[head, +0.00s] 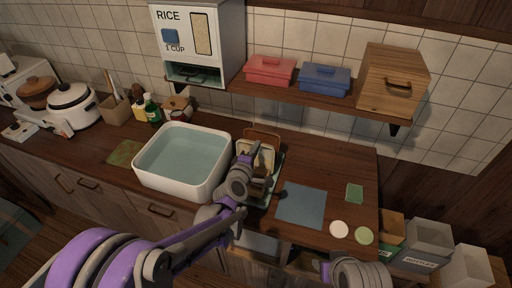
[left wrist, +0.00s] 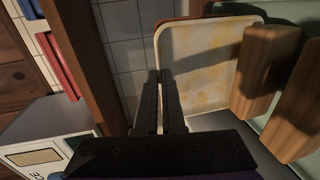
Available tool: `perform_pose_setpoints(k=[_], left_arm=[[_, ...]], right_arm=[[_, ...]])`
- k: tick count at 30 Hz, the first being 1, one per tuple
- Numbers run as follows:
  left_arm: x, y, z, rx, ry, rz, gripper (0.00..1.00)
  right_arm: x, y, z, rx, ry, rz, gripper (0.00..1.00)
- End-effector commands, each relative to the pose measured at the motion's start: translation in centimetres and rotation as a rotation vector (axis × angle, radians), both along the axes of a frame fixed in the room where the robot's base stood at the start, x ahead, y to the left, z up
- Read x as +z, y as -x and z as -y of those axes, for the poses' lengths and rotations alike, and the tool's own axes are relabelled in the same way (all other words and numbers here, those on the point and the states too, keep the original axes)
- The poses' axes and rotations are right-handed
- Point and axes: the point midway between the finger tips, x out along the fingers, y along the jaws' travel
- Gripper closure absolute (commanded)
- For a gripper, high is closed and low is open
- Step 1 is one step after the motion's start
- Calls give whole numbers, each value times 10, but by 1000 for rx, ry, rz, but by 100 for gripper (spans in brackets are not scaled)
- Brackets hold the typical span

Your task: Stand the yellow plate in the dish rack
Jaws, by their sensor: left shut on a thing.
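The pale yellow, roughly square plate (left wrist: 205,75) stands on edge in the left wrist view. My left gripper (left wrist: 168,105) is shut on its near edge. In the head view, my left gripper (head: 243,162) is over the dish rack, just right of the white basin, and partly hides the plate (head: 266,158). The dish rack (head: 278,172) shows as a green edge around brown upright pieces. In the left wrist view, thick wooden pieces (left wrist: 265,70) stand to the right of the plate. Whether the plate's lower edge touches the rack is hidden.
A water-filled white basin (head: 183,185) stands left of the rack. A blue-grey cloth (head: 302,205) lies to its right. A shelf (head: 310,97) with red and blue boxes and a wooden box (head: 393,80) hangs above. Part of my right arm shows at the bottom.

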Motion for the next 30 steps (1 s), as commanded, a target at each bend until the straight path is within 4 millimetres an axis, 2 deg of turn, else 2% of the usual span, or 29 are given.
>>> perform_pose_setpoints(k=[30], left_arm=[[-7,0,0,0,0,0,100]], right_arm=[[-1,0,0,0,0,0,50]])
